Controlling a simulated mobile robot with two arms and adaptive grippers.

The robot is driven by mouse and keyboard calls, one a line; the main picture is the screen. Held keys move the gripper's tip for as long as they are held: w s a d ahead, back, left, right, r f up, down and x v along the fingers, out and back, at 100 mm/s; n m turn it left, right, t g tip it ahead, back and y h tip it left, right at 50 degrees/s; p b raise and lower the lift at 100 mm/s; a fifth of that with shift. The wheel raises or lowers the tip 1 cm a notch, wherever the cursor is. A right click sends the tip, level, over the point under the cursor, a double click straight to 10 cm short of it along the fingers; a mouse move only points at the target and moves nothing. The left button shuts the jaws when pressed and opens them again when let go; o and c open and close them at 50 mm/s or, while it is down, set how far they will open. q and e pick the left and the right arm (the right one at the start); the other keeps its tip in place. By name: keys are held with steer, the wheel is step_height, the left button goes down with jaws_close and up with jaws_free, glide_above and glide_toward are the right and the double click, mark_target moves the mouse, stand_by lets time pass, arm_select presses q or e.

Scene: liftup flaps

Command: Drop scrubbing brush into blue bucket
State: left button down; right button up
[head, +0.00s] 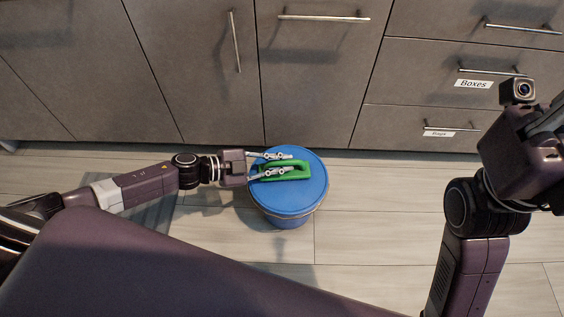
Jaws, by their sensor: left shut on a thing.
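The blue bucket (312,203) stands on the floor in front of the cabinets, its round blue top facing me. I cannot tell whether that top is a lid or the open inside. My left gripper (288,164) comes in from the left and is shut on the brush. The gap between brush and bucket is hard to judge. My right arm stands at the right edge, far from the bucket; its gripper (552,128) is cut off there and its fingertips do not show.
Grey cabinets with metal handles (324,18) close off the back, just behind the bucket. Drawers at the right carry labels, one reading "Boxes" (473,84). The wooden floor (375,215) between the bucket and my right arm is clear.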

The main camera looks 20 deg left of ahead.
arm_select(q)
steer(key=c, duration=1.8)
jaws_free()
steer(key=shift+c, duration=0.2)
steer(key=v, duration=1.2)
